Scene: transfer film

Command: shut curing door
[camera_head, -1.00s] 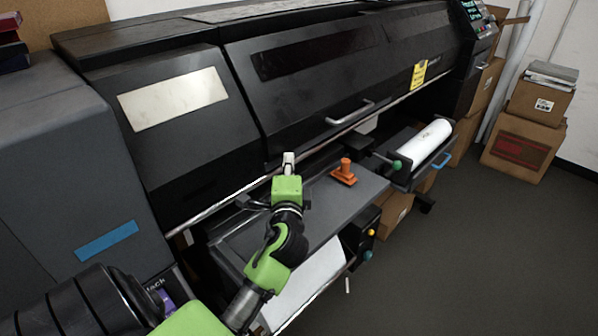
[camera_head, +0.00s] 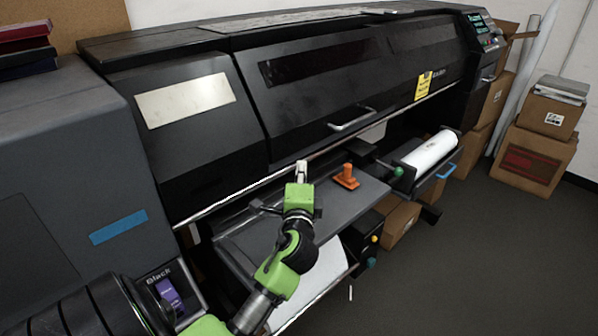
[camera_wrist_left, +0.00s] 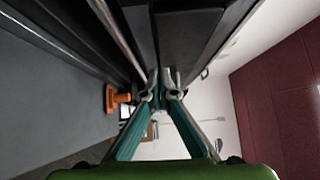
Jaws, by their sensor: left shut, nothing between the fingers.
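The long black front door (camera_head: 300,95) of the printer has a silver handle (camera_head: 352,120) low on its face. I take it for the curing door. It lies down close to the printer front; I cannot tell whether it is fully shut. My left gripper (camera_head: 302,168) is shut and empty, just in front of the door's lower edge, left of and below the handle. Whether it touches the door is unclear. In the left wrist view, its teal fingers come together (camera_wrist_left: 162,96) beside dark machine panels. My right gripper is not in view.
An orange tool (camera_head: 346,178) stands on the grey shelf (camera_head: 330,208) below the door. A white film roll (camera_head: 430,150) lies on a holder at right. Cardboard boxes (camera_head: 535,160) stand at far right; the floor in front is clear.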

